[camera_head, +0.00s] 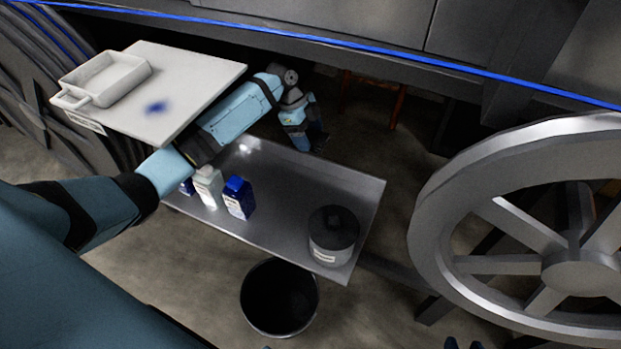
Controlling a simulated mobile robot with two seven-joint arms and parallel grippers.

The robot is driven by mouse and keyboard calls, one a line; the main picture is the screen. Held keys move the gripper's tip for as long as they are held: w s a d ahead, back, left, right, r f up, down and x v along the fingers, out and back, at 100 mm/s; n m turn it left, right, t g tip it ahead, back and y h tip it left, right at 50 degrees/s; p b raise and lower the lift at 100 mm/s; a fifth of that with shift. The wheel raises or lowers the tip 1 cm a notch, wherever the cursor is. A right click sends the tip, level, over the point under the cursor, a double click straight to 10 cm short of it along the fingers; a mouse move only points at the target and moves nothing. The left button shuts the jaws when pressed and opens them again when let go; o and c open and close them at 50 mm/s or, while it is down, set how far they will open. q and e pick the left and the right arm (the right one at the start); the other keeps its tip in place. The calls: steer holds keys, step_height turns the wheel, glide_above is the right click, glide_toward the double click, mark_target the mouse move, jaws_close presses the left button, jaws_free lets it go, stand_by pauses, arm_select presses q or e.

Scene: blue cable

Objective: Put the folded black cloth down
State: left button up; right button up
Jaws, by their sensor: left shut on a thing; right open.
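My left arm reaches in from the left over the metal tray. My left gripper (316,143) is beyond the tray's back edge and points down and to the right. It is shut on a small dark piece at its fingertips, which fits the folded black cloth, but its outline is lost against the dark background. Two small bluish tips at the bottom edge look like my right gripper (464,344), open and empty, with the rest out of view. The metal tray (290,190) has bare room in its middle. A white board (195,75) with a blue stain lies at the upper left.
A white dish (105,75) stands on the board. A white bottle (208,188) and a blue bottle (239,198) stand at the tray's left. A dark round canister (333,235) stands at its right. A black bucket (280,297) is below; a large grey wheel (440,220) is right.

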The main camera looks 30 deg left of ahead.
arm_select(q)
steer(key=shift+f, duration=0.3)
steer(key=b, duration=0.2)
glide_above(312, 190)
steer(key=a, duration=0.1)
step_height(312, 190, down, 8)
step_height(312, 190, down, 7)
steer(key=shift+b, duration=0.4)
step_height(312, 190, down, 4)
steer(key=shift+b, duration=0.5)
steer(key=shift+f, duration=0.2)
steer(key=shift+r, duration=0.1)
arm_select(e)
steer(key=shift+s+a+f, duration=0.1)
steer(key=shift+a+f, duration=0.15)
steer(key=shift+f, duration=0.25)
arm_select(q)
steer(key=o, duration=0.9)
arm_select(e)
steer(key=shift+f, duration=0.15)
